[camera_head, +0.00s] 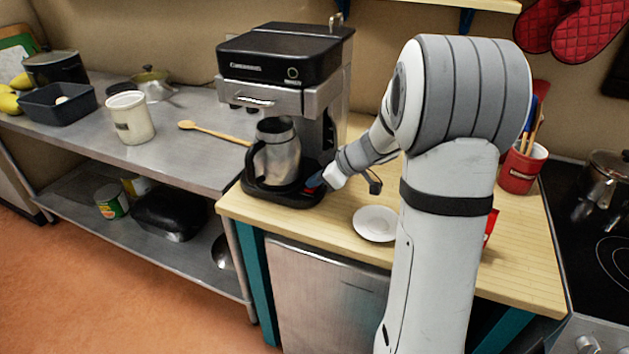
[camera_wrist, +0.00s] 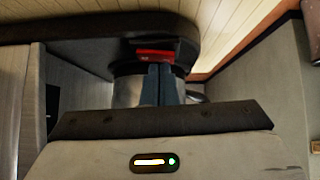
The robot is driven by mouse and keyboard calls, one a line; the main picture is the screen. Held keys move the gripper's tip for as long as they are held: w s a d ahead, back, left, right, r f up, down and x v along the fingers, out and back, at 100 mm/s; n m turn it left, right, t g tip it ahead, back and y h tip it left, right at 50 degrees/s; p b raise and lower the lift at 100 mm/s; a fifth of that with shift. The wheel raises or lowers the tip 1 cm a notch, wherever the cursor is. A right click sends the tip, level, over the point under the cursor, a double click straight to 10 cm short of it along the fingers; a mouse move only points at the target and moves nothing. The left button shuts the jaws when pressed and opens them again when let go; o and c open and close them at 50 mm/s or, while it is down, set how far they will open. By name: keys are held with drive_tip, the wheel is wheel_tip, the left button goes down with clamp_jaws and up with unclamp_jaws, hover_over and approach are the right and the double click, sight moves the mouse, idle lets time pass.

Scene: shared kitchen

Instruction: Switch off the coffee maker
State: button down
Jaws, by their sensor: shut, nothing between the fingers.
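The coffee maker (camera_head: 281,62) is black and silver and stands on the wooden counter, with a metal carafe (camera_head: 281,160) on its base. My gripper (camera_head: 316,182) is low at the right front of that base, close to it. In the wrist view, the shut fingers (camera_wrist: 161,84) point at a red switch (camera_wrist: 155,55) on the dark base (camera_wrist: 80,46) of the machine. The fingertips appear at or very near the switch; I cannot tell whether they touch it. The switch's on or off position is not clear.
A white saucer (camera_head: 376,223) lies on the counter in front of my arm. A red utensil crock (camera_head: 522,167) and the stove (camera_head: 590,220) are to the right. A steel table (camera_head: 180,150) with a wooden spoon (camera_head: 212,132) and a white canister (camera_head: 130,118) is to the left.

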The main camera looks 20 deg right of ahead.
drive_tip(key=r, duration=0.4)
drive_tip(key=shift+w+d+r, duration=0.1)
drive_tip(key=shift+w+r, duration=0.15)
drive_tip(key=shift+r, duration=0.05)
drive_tip(key=d+b+v, duration=0.1)
drive_tip(key=v, duration=0.8)
drive_tip(key=shift+w+d, duration=0.2)
drive_tip(key=shift+w, duration=0.1)
drive_tip(key=s+a+f+m+g+h, duration=0.1)
drive_tip(key=s+a+f+m+h, duration=0.1)
drive_tip(key=s, duration=0.6)
drive_tip(key=s+a+f+m+g+h, duration=0.1)
drive_tip(key=s+a+f+m+h, duration=0.1)
drive_tip(key=s, duration=0.6)
drive_tip(key=s+a+f+m+g+h, duration=0.1)
drive_tip(key=s+a+f+m+h, duration=0.1)
drive_tip(key=s+a+m, duration=0.4)
drive_tip(key=s+f, duration=0.1)
drive_tip(key=s, duration=0.1)
drive_tip(key=shift+s+f+m+g+h, duration=0.25)
drive_tip(key=shift+m+g+h, duration=0.05)
drive_tip(key=shift+m+h, duration=0.1)
